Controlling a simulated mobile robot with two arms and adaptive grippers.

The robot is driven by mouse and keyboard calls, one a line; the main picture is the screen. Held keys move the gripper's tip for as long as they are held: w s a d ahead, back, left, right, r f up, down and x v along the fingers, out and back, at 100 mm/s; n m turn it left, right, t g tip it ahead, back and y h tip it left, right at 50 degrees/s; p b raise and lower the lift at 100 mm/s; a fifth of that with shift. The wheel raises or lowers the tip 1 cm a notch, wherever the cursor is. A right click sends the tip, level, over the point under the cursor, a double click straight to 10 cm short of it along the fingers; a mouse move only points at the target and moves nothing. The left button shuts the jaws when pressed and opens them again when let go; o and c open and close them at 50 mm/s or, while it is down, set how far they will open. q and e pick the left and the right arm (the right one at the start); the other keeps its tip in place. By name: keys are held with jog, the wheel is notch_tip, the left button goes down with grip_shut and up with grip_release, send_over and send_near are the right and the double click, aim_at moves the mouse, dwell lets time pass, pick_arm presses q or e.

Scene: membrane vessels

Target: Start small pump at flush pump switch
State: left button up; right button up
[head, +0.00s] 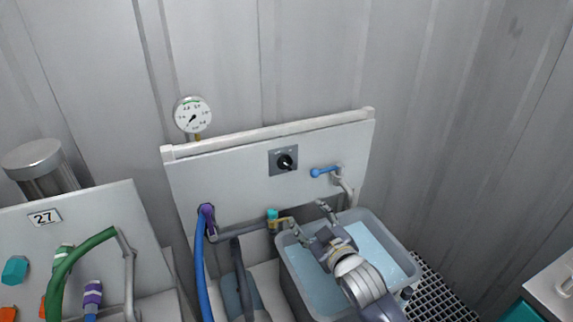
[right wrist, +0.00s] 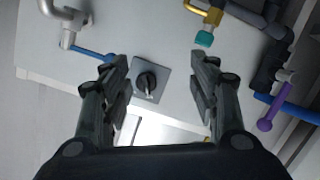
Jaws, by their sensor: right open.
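The flush pump switch (head: 284,160) is a black rotary knob on a dark grey square plate, on the upright pale panel (head: 235,180). In the right wrist view the switch (right wrist: 148,84) shows between the two fingers, nearer the left one. My right gripper (head: 312,222) is open and empty, below the switch and over the grey tub in the head view. The right gripper (right wrist: 165,75) also shows open in the right wrist view, apart from the knob. My left gripper is not in view.
A blue-handled valve (head: 324,171) sits right of the switch. A grey tub (head: 405,255) of pale blue liquid stands below. A gauge (head: 192,114) is above.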

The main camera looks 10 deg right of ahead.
aim_at(285, 164)
jog(key=w+r+n+t+y, duration=0.1)
jog(key=w+r+n+t, duration=0.1)
jog(key=w+r, duration=0.4)
jog(key=w+a, duration=0.1)
jog(key=w, duration=0.2)
jog(key=w+a+p, duration=0.1)
jog(key=w, duration=0.2)
jog(key=w+a, duration=0.1)
jog(key=w, duration=0.2)
jog(key=shift+r, duration=0.2)
jog(key=c, duration=1)
